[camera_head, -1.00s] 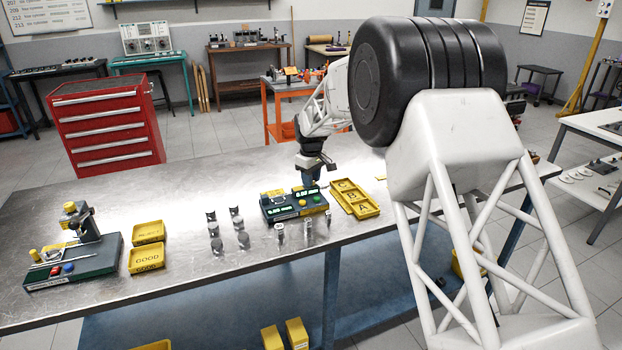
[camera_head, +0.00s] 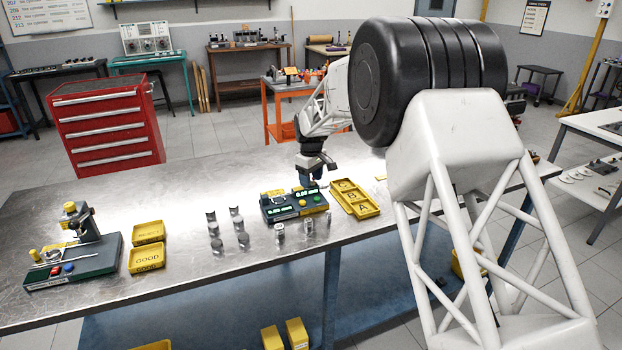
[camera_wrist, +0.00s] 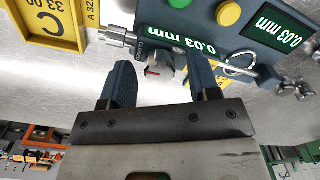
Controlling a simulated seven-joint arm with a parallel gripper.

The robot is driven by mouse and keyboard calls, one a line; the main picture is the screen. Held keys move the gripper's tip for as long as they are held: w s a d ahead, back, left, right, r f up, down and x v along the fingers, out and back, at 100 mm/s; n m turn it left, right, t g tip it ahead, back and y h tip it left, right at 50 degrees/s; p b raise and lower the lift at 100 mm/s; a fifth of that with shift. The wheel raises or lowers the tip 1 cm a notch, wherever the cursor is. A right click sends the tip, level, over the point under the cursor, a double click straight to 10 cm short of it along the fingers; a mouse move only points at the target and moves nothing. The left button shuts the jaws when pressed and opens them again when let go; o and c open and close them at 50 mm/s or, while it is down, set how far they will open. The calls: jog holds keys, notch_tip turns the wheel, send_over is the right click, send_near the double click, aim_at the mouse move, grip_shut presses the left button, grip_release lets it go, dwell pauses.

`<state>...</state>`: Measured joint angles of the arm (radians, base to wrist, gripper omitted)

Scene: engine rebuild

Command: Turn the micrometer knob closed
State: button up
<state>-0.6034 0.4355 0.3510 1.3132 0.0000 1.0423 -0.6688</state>
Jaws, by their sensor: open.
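The gauge station (camera_head: 295,206) is a dark box with green-lit displays on the bench; in the wrist view its dark body (camera_wrist: 212,44) fills the top, with displays reading 0.03 mm. A silver micrometer barrel (camera_wrist: 118,38) sticks out at its left end. A small dark grey knob-like part with a red mark (camera_wrist: 158,68) shows near the barrel; I cannot tell whether it is the micrometer knob. My gripper (camera_wrist: 162,84) is open, its two blue fingers apart with this part between them in the picture. Contact cannot be made out. In the head view my gripper (camera_head: 309,181) is just behind the station.
A yellow tray with lettered compartments (camera_head: 347,190) lies right of the station. Several small metal cylinders (camera_head: 238,222) stand in front and to the left. Two yellow bins (camera_head: 147,233) and a green fixture (camera_head: 73,263) are farther left.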

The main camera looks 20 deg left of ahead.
aim_at(313, 179)
jog(key=shift+r, duration=3.9)
jog(key=shift+d, duration=0.1)
jog(key=shift+d+r, duration=0.2)
jog(key=shift+d, duration=0.05)
jog(key=s+d+r+m, duration=0.2)
jog(key=s+d+r, duration=0.35)
jog(key=d, duration=0.65)
jog(key=s+d+r+m+t, duration=0.1)
jog(key=s+d+r+m, duration=0.4)
jog(key=d, duration=0.6)
jog(key=s+d+r, duration=0.4)
jog(key=s+d, duration=0.3)
jog(key=d, duration=0.5)
jog(key=s+d+m+t, duration=0.1)
jog(key=s+d+m, duration=0.3)
jog(key=s+d, duration=1.05)
jog(key=s+d+f+m, duration=0.2)
jog(key=s+d+f, duration=0.1)
jog(key=s, duration=0.6)
jog(key=s+d+f+m, duration=0.1)
jog(key=s+f, duration=0.3)
jog(key=s, duration=0.6)
jog(key=shift+d+m+t, duration=0.3)
jog(key=shift+d+m, duration=0.1)
jog(key=shift+d, duration=0.5)
